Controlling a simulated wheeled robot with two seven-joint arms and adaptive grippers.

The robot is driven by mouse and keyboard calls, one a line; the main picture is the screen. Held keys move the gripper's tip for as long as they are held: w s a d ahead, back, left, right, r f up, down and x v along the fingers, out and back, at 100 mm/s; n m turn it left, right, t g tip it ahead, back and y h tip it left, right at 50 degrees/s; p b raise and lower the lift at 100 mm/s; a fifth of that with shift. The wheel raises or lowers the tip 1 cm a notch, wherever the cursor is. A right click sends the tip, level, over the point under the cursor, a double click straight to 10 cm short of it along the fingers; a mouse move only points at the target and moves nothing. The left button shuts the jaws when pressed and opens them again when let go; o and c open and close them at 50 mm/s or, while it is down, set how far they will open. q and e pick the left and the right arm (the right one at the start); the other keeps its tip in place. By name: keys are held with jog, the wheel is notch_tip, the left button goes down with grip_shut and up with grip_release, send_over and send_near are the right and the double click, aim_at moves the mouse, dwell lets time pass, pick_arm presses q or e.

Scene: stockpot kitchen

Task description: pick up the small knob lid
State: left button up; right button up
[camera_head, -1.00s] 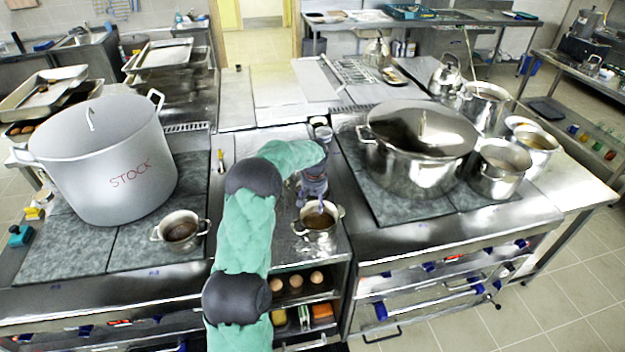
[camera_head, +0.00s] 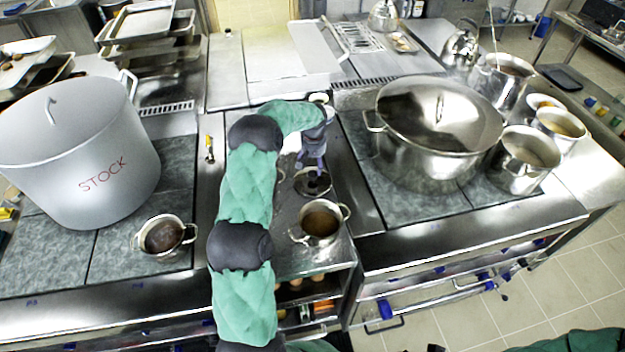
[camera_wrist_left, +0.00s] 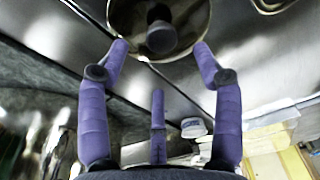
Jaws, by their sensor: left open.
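The small knob lid (camera_head: 316,186) lies on the steel counter just behind a small open pot (camera_head: 321,222) of brown liquid. In the left wrist view the lid (camera_wrist_left: 186,14) is a round disc with a dark knob (camera_wrist_left: 160,38), partly cut off by the top edge. My left gripper (camera_head: 312,168) is over the lid with its fingers pointing down. In the wrist view my left gripper (camera_wrist_left: 160,58) has its purple fingers spread, with the knob between and beyond the fingertips. It holds nothing. My right gripper is not in view.
A large STOCK pot (camera_head: 85,150) stands on the left stove with a small pot (camera_head: 163,237) near it. A large lidded pot (camera_head: 432,130) stands close on the right, with several smaller pots beyond. A yellow-handled tool (camera_head: 209,148) lies left of my arm.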

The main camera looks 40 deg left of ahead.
aim_at(312, 173)
pick_arm(q)
jog(key=f, duration=0.7)
jog(key=shift+w+a+f, duration=0.3)
jog(key=shift+a+f, duration=0.05)
jog(key=shift+a, duration=0.05)
jog(key=shift+r, duration=0.1)
grip_shut()
